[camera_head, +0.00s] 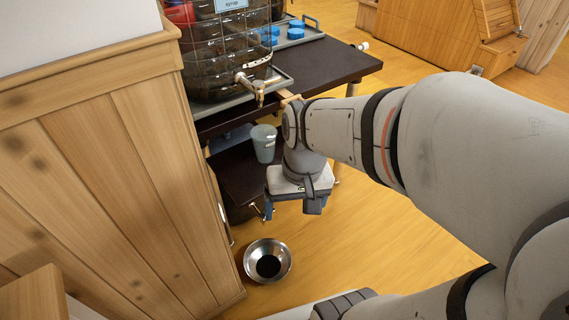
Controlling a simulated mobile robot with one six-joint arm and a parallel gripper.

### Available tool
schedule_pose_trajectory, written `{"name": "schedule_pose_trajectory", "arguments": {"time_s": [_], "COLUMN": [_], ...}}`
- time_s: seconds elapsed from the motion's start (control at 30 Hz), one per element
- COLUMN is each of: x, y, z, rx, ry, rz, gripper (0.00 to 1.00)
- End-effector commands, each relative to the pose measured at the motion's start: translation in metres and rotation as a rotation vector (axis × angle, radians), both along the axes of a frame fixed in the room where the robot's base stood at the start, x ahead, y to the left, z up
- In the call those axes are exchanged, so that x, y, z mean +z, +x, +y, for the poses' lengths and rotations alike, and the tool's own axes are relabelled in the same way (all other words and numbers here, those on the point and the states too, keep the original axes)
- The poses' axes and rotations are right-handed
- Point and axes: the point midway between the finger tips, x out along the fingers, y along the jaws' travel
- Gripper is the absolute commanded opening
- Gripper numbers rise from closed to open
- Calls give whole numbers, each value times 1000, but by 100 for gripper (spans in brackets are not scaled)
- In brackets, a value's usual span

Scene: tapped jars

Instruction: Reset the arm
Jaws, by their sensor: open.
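My arm reaches in from the right of the head view. My gripper (290,212) hangs at its end, pointing down, in front of the dark table (335,65). Its jaws are open and partly hidden by the gripper's body; I see nothing held in it. A pale blue-grey cup (264,143) stands just left of the wrist, below the tap, apart from the gripper. A large dark glass jar (225,50) labelled "syrup" stands on the table behind, with a metal tap (254,86) at its front.
A wooden cabinet (110,180) fills the left side, close to the gripper. A metal bowl (267,261) with a dark centre is on the floor below. A grey tray (312,33) holds several blue caps. Open wooden floor lies beyond the table.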

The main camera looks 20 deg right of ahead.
Motion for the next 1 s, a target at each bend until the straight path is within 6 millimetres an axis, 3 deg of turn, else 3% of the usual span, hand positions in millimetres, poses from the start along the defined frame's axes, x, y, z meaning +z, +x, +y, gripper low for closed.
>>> {"name": "schedule_pose_trajectory", "arguments": {"time_s": [0.2,1.0], "x": [10,9], "y": [3,3], "z": [-12,-12], "rx": [99,96], "ry": [-87,-84], "rz": [-75,-71], "gripper": [83,83]}}
